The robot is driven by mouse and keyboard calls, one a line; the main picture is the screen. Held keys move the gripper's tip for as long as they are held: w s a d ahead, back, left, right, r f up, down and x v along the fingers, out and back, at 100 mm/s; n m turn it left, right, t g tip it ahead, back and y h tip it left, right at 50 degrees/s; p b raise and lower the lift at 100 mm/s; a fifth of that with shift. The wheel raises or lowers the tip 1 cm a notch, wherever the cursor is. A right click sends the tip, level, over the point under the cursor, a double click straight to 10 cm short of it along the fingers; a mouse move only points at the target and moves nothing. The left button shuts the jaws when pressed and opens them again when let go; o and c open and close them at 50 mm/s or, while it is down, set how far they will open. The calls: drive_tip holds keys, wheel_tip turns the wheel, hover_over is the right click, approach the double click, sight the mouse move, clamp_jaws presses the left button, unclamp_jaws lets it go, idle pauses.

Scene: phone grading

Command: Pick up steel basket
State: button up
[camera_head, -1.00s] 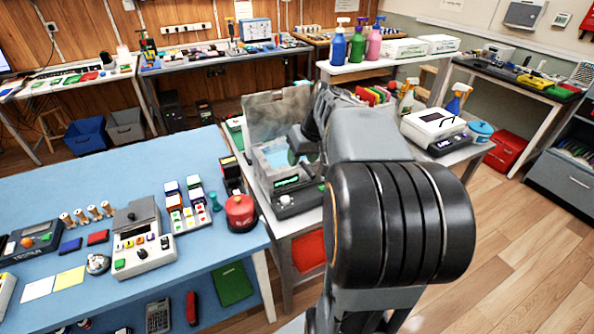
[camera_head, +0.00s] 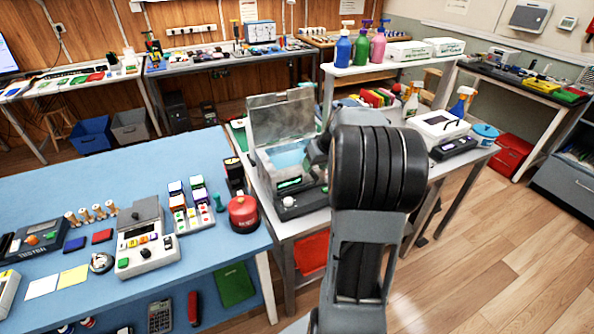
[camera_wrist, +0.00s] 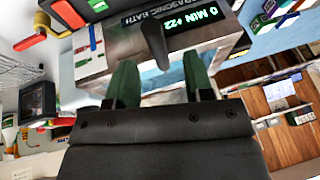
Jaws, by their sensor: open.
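The ultrasonic bath (camera_head: 305,198) stands on the middle bench with its grey lid (camera_head: 283,116) raised and bluish liquid inside. I cannot make out a steel basket for certain; its likely place in the bath is partly hidden by my arm. In the wrist view my gripper (camera_wrist: 161,82) has its green fingertips apart, with nothing held between them. The bath's lit display (camera_wrist: 188,22) and metal wall lie just beyond the fingers. A dark upright piece (camera_wrist: 155,40) shows beyond the gap; I cannot tell whether it is a handle or a knob.
A red round container (camera_head: 243,214) stands on the blue table (camera_head: 100,178) left of the bath. A white device (camera_head: 437,127) and spray bottles stand to the right. A raised shelf with pump bottles (camera_head: 343,46) is behind. The wooden floor at the right is clear.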

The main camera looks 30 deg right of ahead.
sight(300, 173)
drive_tip(key=shift+x, duration=2.25)
drive_tip(key=shift+r, duration=0.1)
drive_tip(key=shift+c, duration=0.4)
clamp_jaws()
